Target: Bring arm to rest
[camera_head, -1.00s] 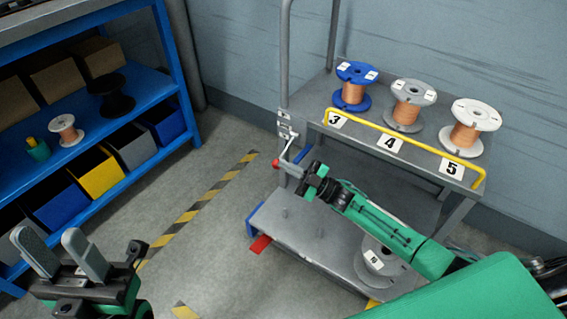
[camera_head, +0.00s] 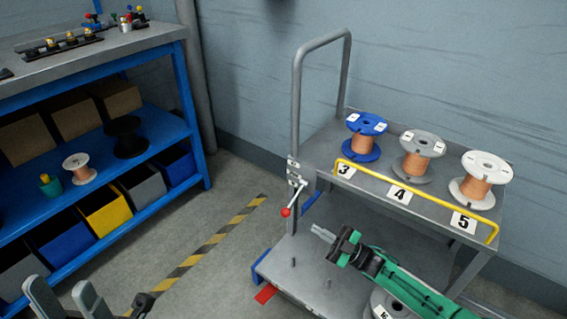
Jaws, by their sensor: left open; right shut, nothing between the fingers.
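My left gripper (camera_head: 62,298) is at the bottom left, its two grey fingers apart with nothing between them. My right gripper (camera_head: 324,233) is over the lower deck of the grey cart, shut and empty. Its arm comes in from the bottom right. The crank with a red knob (camera_head: 286,211) on the cart's post is to the left of the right gripper and apart from it. On the cart's top shelf stand a blue spool (camera_head: 363,150) at label 3, a grey spool (camera_head: 415,165) at label 4 and a white spool (camera_head: 480,191) at label 5, all wound with copper wire.
A yellow rail (camera_head: 415,193) runs along the top shelf's front. A further spool (camera_head: 393,304) on the lower deck is partly hidden by my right arm. A blue shelf unit (camera_head: 160,131) with bins stands at left. Striped tape (camera_head: 215,238) marks the open floor between.

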